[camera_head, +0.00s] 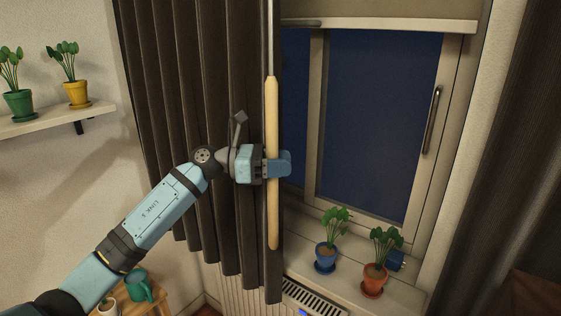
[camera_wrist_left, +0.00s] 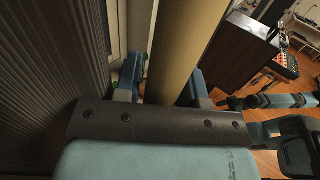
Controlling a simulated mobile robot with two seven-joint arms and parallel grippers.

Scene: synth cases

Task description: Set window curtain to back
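The dark pleated window curtain (camera_head: 195,90) hangs gathered left of the window, with its right edge just past the window frame's left side. It also fills the left of the left wrist view (camera_wrist_left: 45,80). A pale wooden wand (camera_head: 272,110) hangs upright along this edge.
A blue-potted plant (camera_head: 325,256) and an orange-potted plant (camera_head: 373,278) stand on the windowsill (camera_head: 405,297), right of the curtain. A shelf (camera_head: 60,120) with two potted plants is at left. A small table (camera_head: 150,308) with a teal mug (camera_head: 139,287) stands below my left arm.

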